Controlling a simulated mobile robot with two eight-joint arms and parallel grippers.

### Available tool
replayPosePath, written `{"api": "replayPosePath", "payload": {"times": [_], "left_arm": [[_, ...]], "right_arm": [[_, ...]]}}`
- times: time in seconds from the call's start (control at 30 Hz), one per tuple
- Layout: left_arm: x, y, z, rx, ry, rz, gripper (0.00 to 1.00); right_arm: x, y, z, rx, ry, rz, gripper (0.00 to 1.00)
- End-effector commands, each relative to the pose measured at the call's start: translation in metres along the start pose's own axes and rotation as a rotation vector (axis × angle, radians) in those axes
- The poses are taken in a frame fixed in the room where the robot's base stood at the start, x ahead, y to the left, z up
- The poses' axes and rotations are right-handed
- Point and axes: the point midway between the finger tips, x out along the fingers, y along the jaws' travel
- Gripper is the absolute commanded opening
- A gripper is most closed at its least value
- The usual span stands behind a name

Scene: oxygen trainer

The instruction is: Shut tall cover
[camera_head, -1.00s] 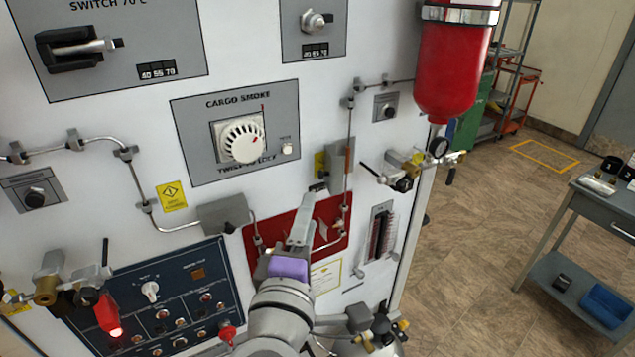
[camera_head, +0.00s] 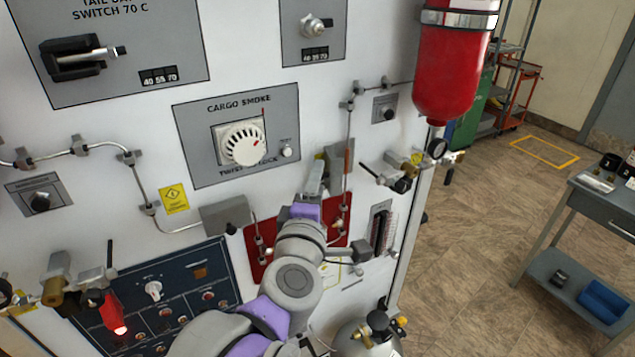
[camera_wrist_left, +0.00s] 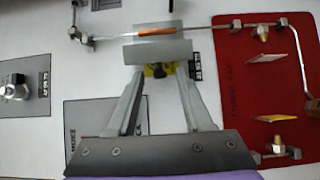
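A grey upright cover (camera_head: 337,167) stands out from the white panel, right of the cargo smoke dial and above the red plate; I take it as the tall cover. In the left wrist view the grey cover (camera_wrist_left: 157,53) lies across the space just beyond the fingertips, with a yellow and black part behind it. It looks raised off the panel; its hinge is not clear.
A thin pipe with an orange part (camera_wrist_left: 157,31) runs beside the cover. The red plate (camera_wrist_left: 255,85) carries small flaps and fittings. A valve (camera_head: 400,172) and a red bottle (camera_head: 455,70) stick out at the right. A grey cart (camera_head: 600,215) stands farther right.

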Motion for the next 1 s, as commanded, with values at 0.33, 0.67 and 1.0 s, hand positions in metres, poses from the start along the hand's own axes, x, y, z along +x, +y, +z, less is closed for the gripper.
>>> {"api": "replayPosePath", "payload": {"times": [0.33,0.67,1.0], "left_arm": [[0.0,0.0,0.0,0.0,0.0,0.0,0.0],[-0.001,-0.001,0.002,-0.002,0.009,-0.001,0.0],[-0.003,-0.004,0.016,-0.001,0.163,-0.003,0.0]], "right_arm": [[0.0,0.0,0.0,0.0,0.0,0.0,0.0],[0.002,0.0,0.003,0.0,-0.002,0.0,0.0],[0.024,0.0,0.027,0.0,-0.023,0.0,0.0]]}}
